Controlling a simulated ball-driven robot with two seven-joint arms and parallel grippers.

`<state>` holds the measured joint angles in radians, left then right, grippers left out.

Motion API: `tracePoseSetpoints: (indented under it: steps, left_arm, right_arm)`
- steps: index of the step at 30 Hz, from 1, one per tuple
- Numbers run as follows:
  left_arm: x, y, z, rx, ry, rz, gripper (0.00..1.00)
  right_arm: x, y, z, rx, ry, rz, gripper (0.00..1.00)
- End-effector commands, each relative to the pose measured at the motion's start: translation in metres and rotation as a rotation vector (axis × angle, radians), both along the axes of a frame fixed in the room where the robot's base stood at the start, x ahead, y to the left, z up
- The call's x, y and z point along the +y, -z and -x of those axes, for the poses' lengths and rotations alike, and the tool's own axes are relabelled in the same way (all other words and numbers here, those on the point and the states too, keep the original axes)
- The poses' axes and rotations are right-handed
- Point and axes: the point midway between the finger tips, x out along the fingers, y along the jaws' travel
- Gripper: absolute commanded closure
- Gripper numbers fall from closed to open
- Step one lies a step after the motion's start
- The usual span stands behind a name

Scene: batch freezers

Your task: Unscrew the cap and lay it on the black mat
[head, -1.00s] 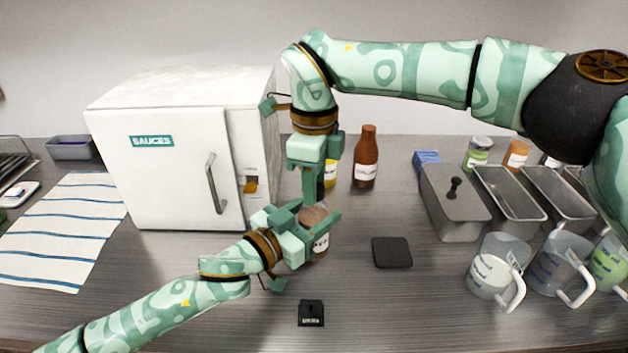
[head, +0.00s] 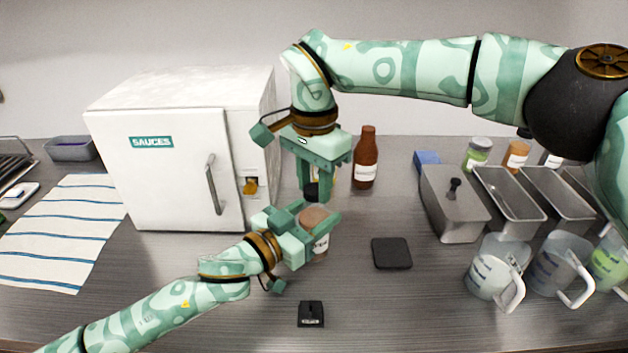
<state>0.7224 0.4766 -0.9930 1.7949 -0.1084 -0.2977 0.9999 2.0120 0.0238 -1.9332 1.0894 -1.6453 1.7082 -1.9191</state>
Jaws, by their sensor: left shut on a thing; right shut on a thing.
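A bottle or jar (head: 320,245) with a brownish top and a pale label stands on the counter in front of the white cabinet. My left gripper (head: 318,222) is shut around its body from the left. My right gripper (head: 312,192) points straight down above it and is shut on a small black cap (head: 311,191). The cap is right over the bottle's top; I cannot tell whether they still touch. The fingers partly hide the bottle. The square black mat (head: 391,253) lies bare on the counter, right of the bottle.
A white cabinet (head: 165,170) labelled SAUCES stands left. A brown bottle (head: 366,158) and a partly hidden yellow one are behind. Metal bins (head: 453,215) and measuring jugs (head: 495,275) stand right. A small black labelled block (head: 311,314) is in front. The counter around the mat is clear.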

Motion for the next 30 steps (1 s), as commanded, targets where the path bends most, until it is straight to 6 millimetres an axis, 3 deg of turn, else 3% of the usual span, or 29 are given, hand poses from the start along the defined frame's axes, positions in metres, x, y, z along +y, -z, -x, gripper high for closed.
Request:
tracePoseSetpoints:
  steps: [30]
  left_arm:
    - [0.000,0.000,0.000,0.001,-0.001,-0.001,1.00]
  right_arm:
    - [0.000,-0.022,0.000,0.000,0.000,0.000,0.95]
